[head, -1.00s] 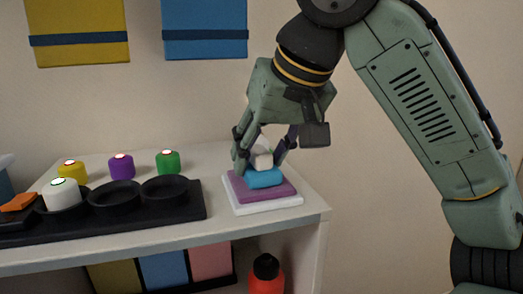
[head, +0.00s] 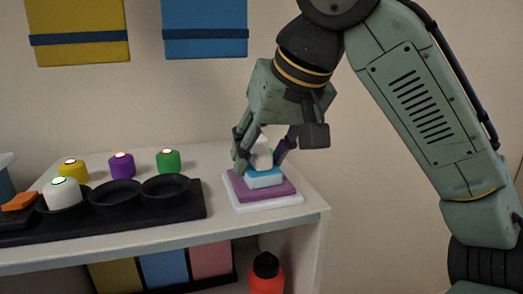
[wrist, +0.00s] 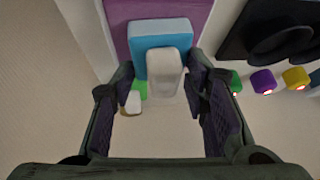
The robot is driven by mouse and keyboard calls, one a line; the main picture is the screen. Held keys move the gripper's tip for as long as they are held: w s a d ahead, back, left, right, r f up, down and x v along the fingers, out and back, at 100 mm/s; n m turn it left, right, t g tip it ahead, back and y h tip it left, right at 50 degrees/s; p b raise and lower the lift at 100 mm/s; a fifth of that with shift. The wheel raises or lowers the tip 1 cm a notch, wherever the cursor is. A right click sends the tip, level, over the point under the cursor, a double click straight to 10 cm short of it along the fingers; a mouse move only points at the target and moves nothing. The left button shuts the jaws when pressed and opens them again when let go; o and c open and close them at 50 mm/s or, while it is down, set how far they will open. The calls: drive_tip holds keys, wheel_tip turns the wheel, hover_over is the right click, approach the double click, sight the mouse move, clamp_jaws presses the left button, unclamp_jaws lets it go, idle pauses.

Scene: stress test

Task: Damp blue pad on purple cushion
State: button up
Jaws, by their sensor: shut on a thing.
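The blue pad (head: 264,173) lies on the purple cushion (head: 285,190), which sits on a white base at the shelf's right end. The pad now shows a blue top and a pale lower edge. In the wrist view the pad (wrist: 160,32) lies flat over the purple cushion (wrist: 207,12). My gripper (head: 261,163) points down just above the pad. It is shut on a whitish block (wrist: 165,72), which also shows between the fingers in the head view (head: 261,152). I cannot tell whether the block is joined to the pad.
A black tray (head: 120,218) with round wells stands to the left, a white button-like piece (head: 62,192) in one. Yellow (head: 72,170), purple (head: 121,165) and green (head: 168,161) pieces stand behind it. A red bottle (head: 266,275) stands below. The shelf's right edge is close.

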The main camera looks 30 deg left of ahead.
sight(262, 148)
idle(0.3)
wheel_tip(262, 148, up, 7)
drive_tip(key=p, duration=0.7)
idle(0.8)
